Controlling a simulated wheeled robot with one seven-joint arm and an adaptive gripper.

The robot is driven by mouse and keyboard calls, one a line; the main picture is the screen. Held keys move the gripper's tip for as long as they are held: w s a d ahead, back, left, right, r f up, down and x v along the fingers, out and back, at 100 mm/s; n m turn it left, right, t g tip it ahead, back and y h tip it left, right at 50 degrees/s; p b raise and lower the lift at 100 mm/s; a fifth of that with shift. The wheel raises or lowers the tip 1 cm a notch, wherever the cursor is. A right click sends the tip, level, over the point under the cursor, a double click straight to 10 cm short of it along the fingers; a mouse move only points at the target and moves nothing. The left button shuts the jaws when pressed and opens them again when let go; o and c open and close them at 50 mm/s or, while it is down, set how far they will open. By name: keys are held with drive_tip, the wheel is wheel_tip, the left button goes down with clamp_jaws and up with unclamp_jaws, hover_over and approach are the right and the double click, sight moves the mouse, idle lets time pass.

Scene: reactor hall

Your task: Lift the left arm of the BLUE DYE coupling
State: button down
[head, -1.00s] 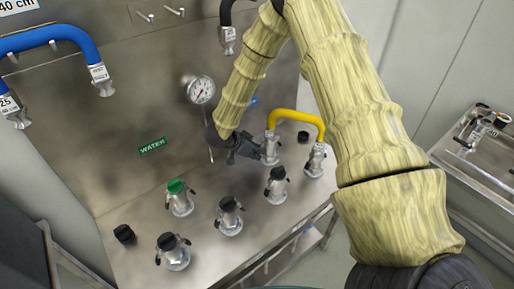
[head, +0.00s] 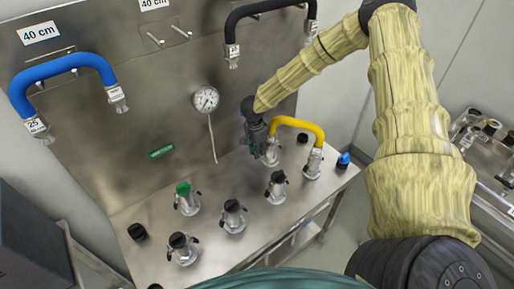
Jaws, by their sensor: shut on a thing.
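A yellow bent pipe (head: 299,124) joins two metal couplings at the right of the steel bench in the head view. My gripper (head: 260,143) is at the left side of the coupling (head: 271,153) under the pipe's left end. It is shut on what seems to be that coupling's left arm; the fingers hide the arm. No BLUE DYE label can be read now; my arm covers the panel behind. The coupling (head: 314,164) under the pipe's right end is clear of my gripper.
Several capped couplings stand in front, including a green-capped one (head: 187,199) and a black-capped one (head: 276,186). A pressure gauge (head: 206,99) is on the panel. Blue (head: 62,74) and black (head: 268,9) pipes hang above. A blue-capped item (head: 343,161) is at the right edge.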

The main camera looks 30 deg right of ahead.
drive_tip(key=shift+w+d+r+y+p, duration=0.15)
drive_tip(key=shift+r+y+p, duration=0.2)
drive_tip(key=shift+y, duration=0.25)
drive_tip(key=c, duration=1.4)
unclamp_jaws()
drive_tip(key=shift+f, duration=0.15)
drive_tip(key=shift+o, duration=0.2)
wheel_tip(320, 180, up, 12)
drive_tip(key=shift+d, duration=0.15)
